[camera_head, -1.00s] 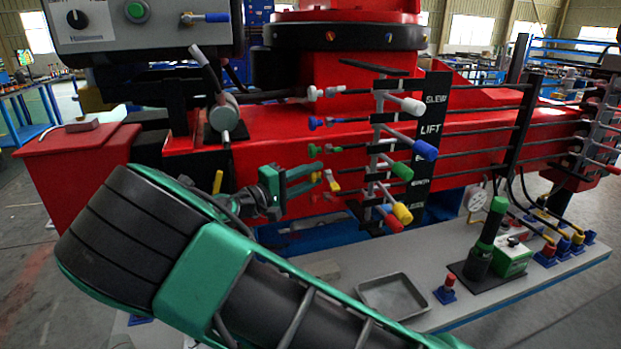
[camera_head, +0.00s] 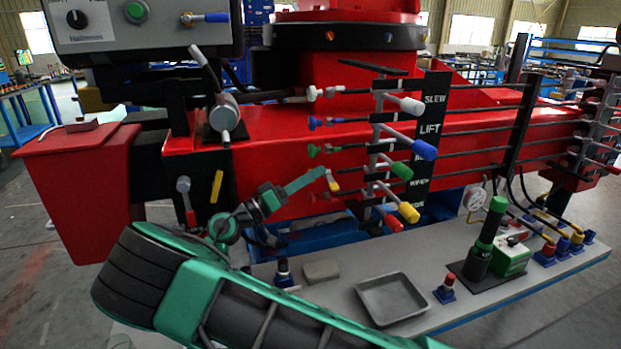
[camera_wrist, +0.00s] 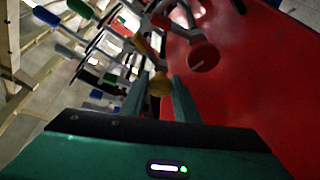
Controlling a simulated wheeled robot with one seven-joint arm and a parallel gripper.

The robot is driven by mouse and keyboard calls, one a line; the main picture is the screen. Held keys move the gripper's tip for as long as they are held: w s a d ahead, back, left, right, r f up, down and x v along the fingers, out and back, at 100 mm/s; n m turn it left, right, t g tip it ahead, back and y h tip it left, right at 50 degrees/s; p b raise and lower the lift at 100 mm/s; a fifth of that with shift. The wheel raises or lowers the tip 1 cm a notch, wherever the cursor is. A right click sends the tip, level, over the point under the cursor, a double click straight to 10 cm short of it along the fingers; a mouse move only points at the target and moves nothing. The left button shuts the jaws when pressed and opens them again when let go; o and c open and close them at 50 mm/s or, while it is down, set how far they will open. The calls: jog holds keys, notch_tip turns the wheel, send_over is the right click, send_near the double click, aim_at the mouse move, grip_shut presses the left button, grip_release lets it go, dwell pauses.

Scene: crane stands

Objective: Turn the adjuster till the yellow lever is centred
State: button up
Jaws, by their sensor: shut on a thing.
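My gripper (camera_head: 326,176) reaches in from the left, and its fingers end at the yellow adjuster (camera_head: 334,185) on the valve bank. In the wrist view the round yellow adjuster knob (camera_wrist: 160,83) lies between the two fingertips, which are shut on it. The yellow lever (camera_head: 408,212) slants down and to the right on the right side of the bank, between the green lever (camera_head: 402,171) and the red lever (camera_head: 392,223). The fingers show nearly edge-on in the head view, so their grip is partly hidden there.
A red round knob (camera_wrist: 203,55) sits close beside my gripper. White (camera_head: 412,106) and blue (camera_head: 427,150) levers are above. A metal tray (camera_head: 391,299), a green-topped cylinder (camera_head: 486,240) and a small block (camera_head: 321,271) stand on the grey deck below.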

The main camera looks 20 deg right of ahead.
jog(key=shift+w+f+m+g+h, duration=0.1)
jog(key=shift+m+g+h, duration=0.25)
jog(key=shift+m, duration=0.65)
jog(key=shift+f+m+g+h, duration=0.15)
jog(key=shift+m+g, duration=0.4)
jog(key=shift+m, duration=0.45)
jog(key=shift+a+r, duration=0.1)
jog(key=o, duration=1.1)
jog(key=shift+w, duration=0.1)
jog(key=shift+c, duration=0.2)
jog(key=shift+m, duration=0.3)
jog(key=v, duration=1)
jog(key=shift+a+f, duration=0.2)
jog(key=shift+a, duration=0.2)
jog(key=shift+d, duration=0.2)
